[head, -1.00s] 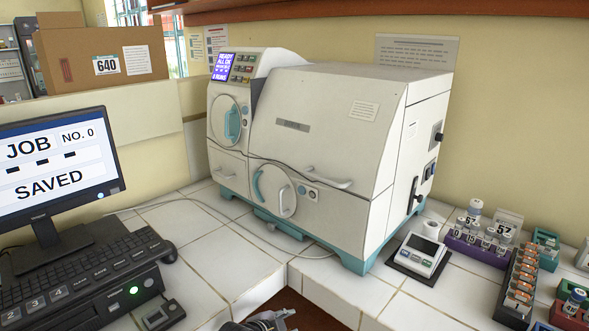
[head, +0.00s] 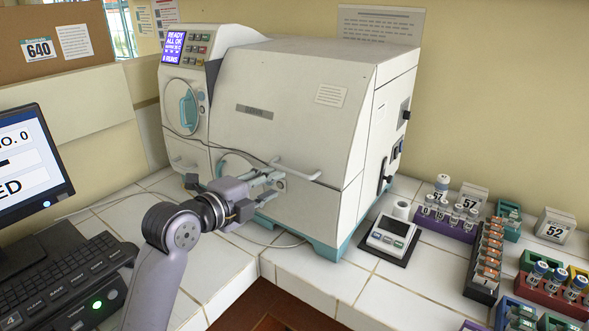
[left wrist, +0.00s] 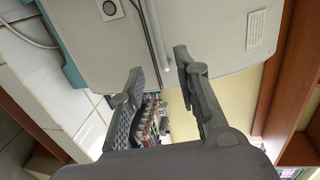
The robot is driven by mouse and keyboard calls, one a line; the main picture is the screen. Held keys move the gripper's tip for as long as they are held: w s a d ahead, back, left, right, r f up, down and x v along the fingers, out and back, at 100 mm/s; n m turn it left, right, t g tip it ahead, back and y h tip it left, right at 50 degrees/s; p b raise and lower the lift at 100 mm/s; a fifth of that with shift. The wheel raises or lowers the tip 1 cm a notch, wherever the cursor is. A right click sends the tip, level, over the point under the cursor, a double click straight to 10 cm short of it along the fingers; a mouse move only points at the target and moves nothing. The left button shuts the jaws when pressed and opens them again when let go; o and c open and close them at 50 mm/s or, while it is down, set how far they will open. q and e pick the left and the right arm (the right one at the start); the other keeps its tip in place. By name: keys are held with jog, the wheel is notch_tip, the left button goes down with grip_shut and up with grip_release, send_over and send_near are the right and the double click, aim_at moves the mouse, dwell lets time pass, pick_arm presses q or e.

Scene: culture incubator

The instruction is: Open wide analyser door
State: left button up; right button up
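The analyser (head: 345,60) is a large white machine with a teal base on the tiled bench. Its wide door (head: 285,125) is the big sloping front panel, and it sits shut. A pale horizontal bar handle (head: 303,173) is low on that panel. My left gripper (head: 280,178) is at the analyser's front by this handle. In the left wrist view, its two fingers (left wrist: 160,68) are spread apart, with the pale handle bar (left wrist: 157,38) reaching between the tips; I cannot tell whether they touch it. The gripper partly hides the lower round door (head: 232,162). My right gripper is not in view.
A small scale (head: 391,235) stands right of the analyser, beside racks of vials (head: 450,216). A monitor (head: 30,160) and keyboard (head: 65,272) are at the left. The bench edge turns a corner below the analyser.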

aim_at(294, 174)
pick_arm(q)
jog(key=p+x, duration=0.2)
jog(key=x, duration=0.8)
jog(key=shift+w+d, duration=0.1)
jog(key=shift+w, duration=0.1)
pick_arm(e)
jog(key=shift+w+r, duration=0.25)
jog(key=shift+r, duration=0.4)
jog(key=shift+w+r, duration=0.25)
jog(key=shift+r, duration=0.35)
pick_arm(q)
jog(key=shift+c, duration=0.5)
grip_shut()
